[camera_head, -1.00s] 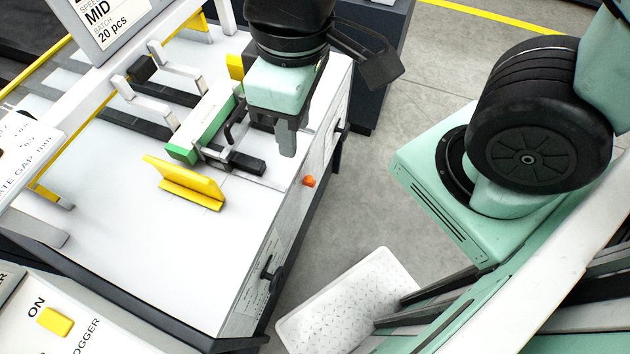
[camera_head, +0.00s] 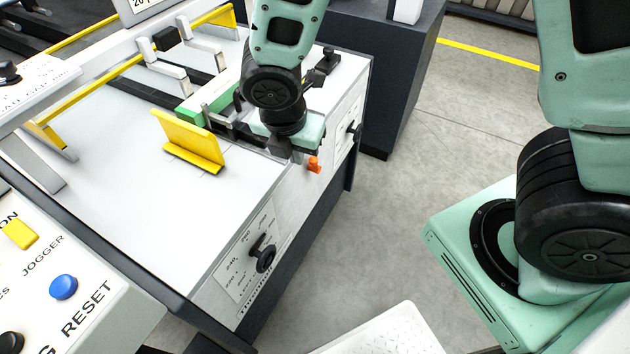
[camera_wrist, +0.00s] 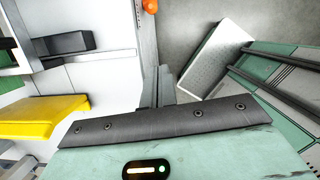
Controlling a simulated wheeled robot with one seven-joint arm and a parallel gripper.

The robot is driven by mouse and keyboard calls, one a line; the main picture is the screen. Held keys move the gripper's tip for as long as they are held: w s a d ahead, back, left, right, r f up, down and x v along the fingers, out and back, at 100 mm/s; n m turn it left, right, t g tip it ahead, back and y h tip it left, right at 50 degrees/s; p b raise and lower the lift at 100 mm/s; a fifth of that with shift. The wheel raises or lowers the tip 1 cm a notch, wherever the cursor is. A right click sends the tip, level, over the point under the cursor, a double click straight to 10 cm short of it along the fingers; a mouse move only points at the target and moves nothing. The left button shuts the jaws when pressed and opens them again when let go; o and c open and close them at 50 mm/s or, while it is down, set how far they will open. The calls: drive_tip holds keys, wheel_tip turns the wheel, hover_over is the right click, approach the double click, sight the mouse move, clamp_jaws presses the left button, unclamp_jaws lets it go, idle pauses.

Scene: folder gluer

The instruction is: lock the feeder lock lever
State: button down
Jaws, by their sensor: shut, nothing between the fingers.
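A small orange part (camera_head: 314,164) sticks out of the white machine's side panel, just below its top edge. It also shows at the top of the wrist view (camera_wrist: 150,5). No readable label marks it as the feeder lock lever, so I cannot tell if it is that. My gripper (camera_head: 292,155) points down at the table's edge, close to the left of the orange part in the head view; contact is unclear. In the wrist view my gripper (camera_wrist: 160,86) has its grey fingers together and empty. My wrist hides part of the green and white feeder block (camera_head: 212,95).
A yellow angled plate (camera_head: 188,142) stands left of my gripper. A black dial lever (camera_head: 264,254) and a black knob (camera_head: 353,131) project from the side panel. A control panel (camera_head: 100,320) is at lower left.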

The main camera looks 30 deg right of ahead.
sight(313, 164)
drive_tip(key=shift+f, duration=0.15)
drive_tip(key=w+d+f, duration=0.2)
drive_tip(key=f, duration=0.3)
drive_tip(key=w+d+f, duration=0.2)
drive_tip(key=f, duration=0.2)
drive_tip(key=shift+w+d+f, duration=0.3)
drive_tip(key=shift+d+f, duration=0.05)
drive_tip(key=shift+r+p, duration=0.1)
drive_tip(key=shift+p, duration=0.2)
drive_tip(key=shift+w+d+r+p, duration=0.1)
drive_tip(key=shift+d+p, duration=0.05)
drive_tip(key=shift+p, duration=0.8)
